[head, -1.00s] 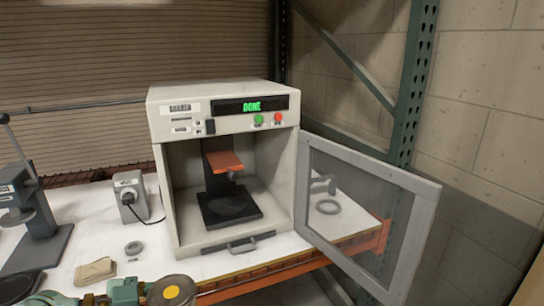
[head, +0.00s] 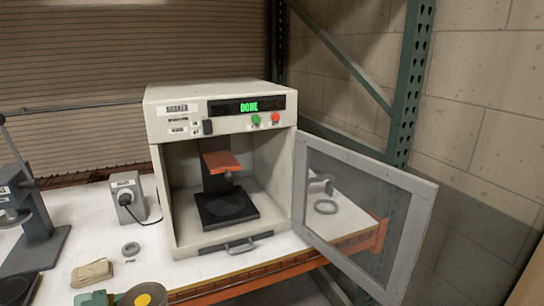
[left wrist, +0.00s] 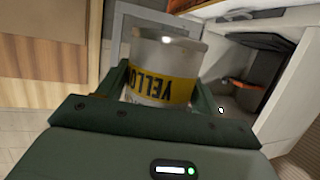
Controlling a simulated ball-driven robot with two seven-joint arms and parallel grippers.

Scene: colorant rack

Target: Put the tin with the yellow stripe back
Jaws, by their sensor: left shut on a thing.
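The tin with the yellow stripe (left wrist: 160,82) is held between the fingers of my left gripper (left wrist: 158,92) in the left wrist view. Its stripe carries black letters that look upside down there, partly hidden by a finger. In the head view the tin's round top with a yellow dot (head: 143,298) shows at the bottom edge, in front of the bench. A green part of my left gripper (head: 96,299) shows beside it, mostly cut off by the frame. My right gripper is in neither view.
The shaker (head: 222,120) stands on the white bench (head: 190,268), its display reading DONE. Its chamber is empty of tins, and its glazed door (head: 362,210) hangs open to the right.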

